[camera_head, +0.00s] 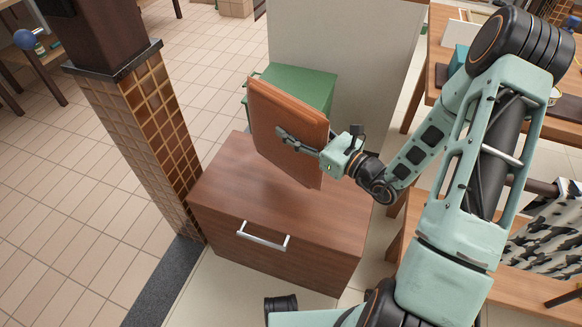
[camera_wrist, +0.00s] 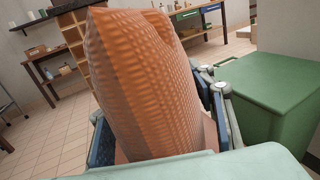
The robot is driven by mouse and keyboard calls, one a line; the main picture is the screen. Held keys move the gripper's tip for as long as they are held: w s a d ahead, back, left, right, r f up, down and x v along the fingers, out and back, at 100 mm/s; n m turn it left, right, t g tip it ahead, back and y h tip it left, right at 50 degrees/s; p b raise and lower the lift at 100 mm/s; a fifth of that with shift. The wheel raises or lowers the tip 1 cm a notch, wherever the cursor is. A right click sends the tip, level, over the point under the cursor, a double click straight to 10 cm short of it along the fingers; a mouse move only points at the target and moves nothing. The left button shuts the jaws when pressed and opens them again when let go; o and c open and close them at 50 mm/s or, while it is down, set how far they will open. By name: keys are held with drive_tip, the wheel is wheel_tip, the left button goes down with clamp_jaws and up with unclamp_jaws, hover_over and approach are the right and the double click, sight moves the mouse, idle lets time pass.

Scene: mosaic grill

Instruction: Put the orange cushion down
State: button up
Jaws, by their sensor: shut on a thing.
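The orange cushion (camera_head: 287,127) is held on edge above the wooden cabinet in the head view. It leans a little, and its lower edge is close to the cabinet top; I cannot tell if they touch. My gripper (camera_head: 297,143) is shut on the cushion, with one finger across its near face. In the wrist view the cushion (camera_wrist: 140,85) fills the middle, between the two fingers of my gripper (camera_wrist: 160,140). Its far lower part is hidden.
The brown cabinet (camera_head: 225,203) has a bare top and a metal handle. A green box-like piece (camera_head: 308,84) stands behind it, also in the wrist view (camera_wrist: 262,95). A tiled pillar (camera_head: 150,115) rises on the left. A wooden table (camera_head: 437,47) stands at right.

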sight(316, 163)
wheel_tip(316, 163, down, 8)
drive_tip(key=b, duration=0.2)
drive_tip(key=shift+f, duration=0.2)
drive_tip(key=o, duration=1.8)
drive_tip(key=shift+b, duration=0.3)
drive_tip(key=shift+c, duration=0.2)
drive_tip(key=p+v, duration=0.1)
drive_tip(key=v, duration=0.6)
drive_tip(key=shift+s+d+r+p, duration=0.15)
drive_tip(key=shift+s+d+p, duration=0.05)
drive_tip(key=shift+d+p, duration=0.1)
drive_tip(key=shift+a, duration=0.1)
